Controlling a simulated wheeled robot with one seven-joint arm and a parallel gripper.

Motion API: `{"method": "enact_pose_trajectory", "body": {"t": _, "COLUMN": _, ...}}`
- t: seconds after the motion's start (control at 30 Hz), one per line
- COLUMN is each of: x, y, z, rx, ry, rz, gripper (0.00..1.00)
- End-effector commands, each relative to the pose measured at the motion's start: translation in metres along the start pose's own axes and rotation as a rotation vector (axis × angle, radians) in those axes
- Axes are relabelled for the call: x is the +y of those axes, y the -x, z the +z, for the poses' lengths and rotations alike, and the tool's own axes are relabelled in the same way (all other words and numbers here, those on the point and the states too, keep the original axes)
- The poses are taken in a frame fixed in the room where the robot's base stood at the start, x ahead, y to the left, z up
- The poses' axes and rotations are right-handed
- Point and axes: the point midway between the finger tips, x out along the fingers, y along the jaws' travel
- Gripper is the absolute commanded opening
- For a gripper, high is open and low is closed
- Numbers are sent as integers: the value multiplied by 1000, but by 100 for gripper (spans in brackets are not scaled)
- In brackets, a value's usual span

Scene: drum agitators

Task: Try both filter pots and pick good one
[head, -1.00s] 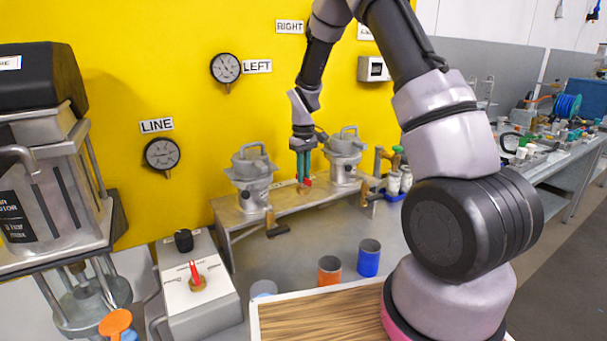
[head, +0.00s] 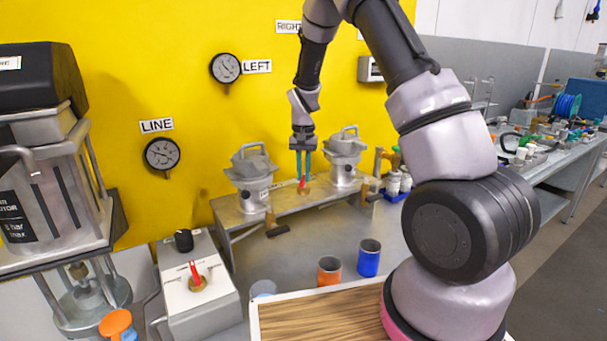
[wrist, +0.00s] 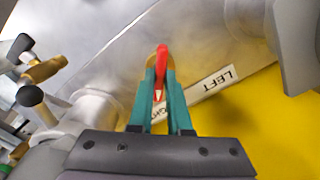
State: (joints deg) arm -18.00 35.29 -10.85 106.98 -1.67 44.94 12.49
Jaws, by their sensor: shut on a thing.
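Two grey metal filter pots stand on a raised metal bench (head: 240,214) by the yellow wall: the left pot (head: 252,180) and the right pot (head: 345,160). Between them a small brass valve (head: 304,190) has a red handle (head: 301,184). My gripper (head: 303,176) points down over it, its teal fingers closed on the red handle. In the wrist view the red handle (wrist: 161,62) shows between the fingertips (wrist: 161,75), with a strip reading LEFT (wrist: 212,88) beside it. Part of that strip is hidden behind the fingers.
A LEFT gauge (head: 225,68) and a LINE gauge (head: 162,155) hang on the wall. A control box with another red lever (head: 195,275) stands at lower left. Orange (head: 329,271) and blue (head: 369,258) cups stand in front of the bench. Brass fittings (head: 378,165) stand right of the pots.

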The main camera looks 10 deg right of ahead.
Motion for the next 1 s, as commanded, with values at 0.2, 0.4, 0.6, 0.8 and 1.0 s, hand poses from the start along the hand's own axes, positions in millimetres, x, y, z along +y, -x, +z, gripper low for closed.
{"method": "enact_pose_trajectory", "body": {"t": 0.2, "x": 0, "y": 1, "z": -1, "rx": 2, "ry": -66, "rz": -1, "gripper": 0}}
{"method": "enact_pose_trajectory", "body": {"t": 0.4, "x": 0, "y": 1, "z": -1, "rx": 2, "ry": -87, "rz": -1, "gripper": 0}}
{"method": "enact_pose_trajectory", "body": {"t": 0.6, "x": 0, "y": 1, "z": -1, "rx": 2, "ry": -89, "rz": -2, "gripper": 0}}
{"method": "enact_pose_trajectory", "body": {"t": 0.8, "x": 0, "y": 1, "z": -1, "rx": 2, "ry": -88, "rz": -2, "gripper": 39}}
{"method": "enact_pose_trajectory", "body": {"t": 1.0, "x": 0, "y": 0, "z": 0, "rx": 1, "ry": -87, "rz": -1, "gripper": 46}}
